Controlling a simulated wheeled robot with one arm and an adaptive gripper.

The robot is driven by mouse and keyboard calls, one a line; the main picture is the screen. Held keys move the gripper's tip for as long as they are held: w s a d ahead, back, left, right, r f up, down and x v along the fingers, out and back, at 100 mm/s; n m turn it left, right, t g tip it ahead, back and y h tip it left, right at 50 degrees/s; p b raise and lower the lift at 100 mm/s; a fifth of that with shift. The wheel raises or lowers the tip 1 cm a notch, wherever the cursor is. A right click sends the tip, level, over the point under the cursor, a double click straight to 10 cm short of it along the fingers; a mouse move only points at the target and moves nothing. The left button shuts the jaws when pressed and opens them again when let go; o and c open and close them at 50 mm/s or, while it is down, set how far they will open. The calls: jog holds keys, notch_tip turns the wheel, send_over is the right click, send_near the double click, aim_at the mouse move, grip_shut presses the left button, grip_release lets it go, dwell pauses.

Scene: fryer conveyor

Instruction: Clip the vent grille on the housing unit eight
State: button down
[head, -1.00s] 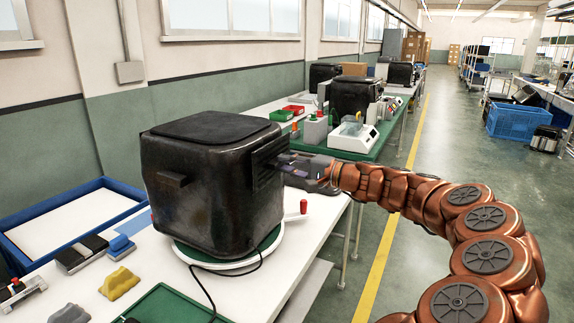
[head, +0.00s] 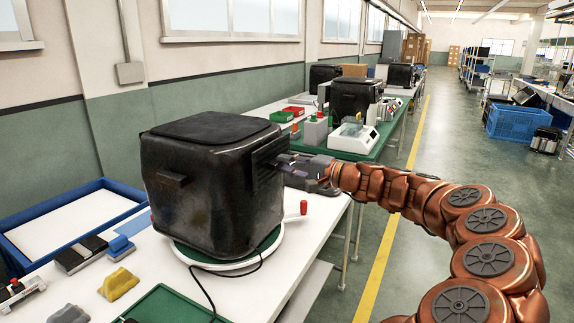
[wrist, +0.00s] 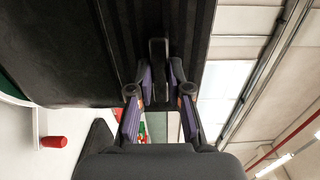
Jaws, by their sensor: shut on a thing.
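The black housing (head: 205,185) stands on a round turntable (head: 205,265) on the white bench. The dark ribbed vent grille (head: 267,163) is at the housing's right-hand side and looks close against it. My gripper (head: 285,163) reaches it from the right. In the wrist view, my gripper's purple-padded fingers (wrist: 159,80) close around a dark tab (wrist: 158,50) in front of the ribbed grille surface (wrist: 185,20). The housing wall (wrist: 50,50) fills the left of that view. Whether the grille's edges are seated is hidden. No unit number is legible.
A red-knobbed lever (head: 303,207) sticks out beside the turntable.

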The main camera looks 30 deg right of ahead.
jog(key=shift+x, duration=1.1)
dwell(0.8)
jog(key=shift+b+v, duration=0.35)
jog(key=shift+v, duration=0.45)
dwell(0.8)
jog(key=shift+w+a, duration=0.25)
jog(key=shift+w, duration=0.05)
dwell(0.5)
jog(key=shift+b, duration=0.6)
dwell(0.7)
